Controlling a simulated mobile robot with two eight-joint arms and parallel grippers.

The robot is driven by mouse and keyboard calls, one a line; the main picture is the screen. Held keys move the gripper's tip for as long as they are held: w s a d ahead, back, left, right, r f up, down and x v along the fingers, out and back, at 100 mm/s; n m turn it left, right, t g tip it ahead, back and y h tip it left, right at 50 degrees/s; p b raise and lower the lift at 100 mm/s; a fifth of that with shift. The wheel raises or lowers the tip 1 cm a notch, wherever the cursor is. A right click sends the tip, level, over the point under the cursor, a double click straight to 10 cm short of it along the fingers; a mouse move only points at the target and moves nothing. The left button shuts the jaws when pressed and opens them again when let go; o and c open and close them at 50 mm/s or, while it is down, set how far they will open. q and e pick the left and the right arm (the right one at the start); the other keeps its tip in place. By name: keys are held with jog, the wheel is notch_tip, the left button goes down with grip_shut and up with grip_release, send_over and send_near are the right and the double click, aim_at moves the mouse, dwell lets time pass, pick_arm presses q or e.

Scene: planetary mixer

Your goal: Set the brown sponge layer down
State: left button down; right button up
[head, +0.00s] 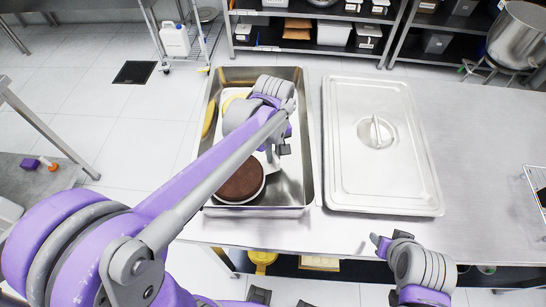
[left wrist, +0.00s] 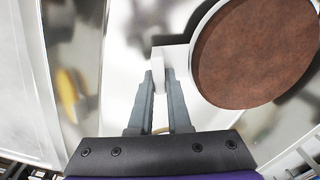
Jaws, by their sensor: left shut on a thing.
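The brown sponge layer (head: 240,183) is a round disc with a pale rim, over the front part of a deep steel pan (head: 310,190). It also shows at the upper right of the left wrist view (left wrist: 258,48). A small white tab (left wrist: 170,68) juts from its rim. My left gripper (left wrist: 158,82) is shut on this tab, beside the disc; in the head view the gripper (head: 275,152) reaches down inside the pan's outline. I cannot tell whether the disc touches the pan floor. My right gripper (head: 382,243) is at the table's front edge, away from the pan; its jaw opening is unclear.
A steel lid (head: 345,170) with a central handle lies right of the pan. Yellow pieces (head: 209,118) lie in the pan's left and back part, partly behind my left arm.

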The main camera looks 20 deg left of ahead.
pick_arm(q)
jog(key=shift+f, duration=1.25)
pick_arm(e)
jog(key=shift+f, duration=0.1)
pick_arm(q)
jog(key=shift+f, duration=0.1)
pick_arm(e)
jog(key=shift+f, duration=0.1)
pick_arm(q)
jog(key=shift+f, duration=0.15)
pick_arm(e)
jog(key=shift+f, duration=0.15)
pick_arm(q)
jog(key=c, duration=0.9)
grip_release()
jog(key=shift+o, duration=0.2)
jog(key=shift+r, duration=0.6)
pick_arm(e)
jog(key=shift+r, duration=0.35)
pick_arm(q)
notch_tip(320, 180, up, 11)
jog(key=shift+r+p, duration=0.2)
jog(key=shift+p, duration=0.2)
pick_arm(e)
jog(key=shift+w+r, duration=0.25)
jog(key=shift+r, duration=0.3)
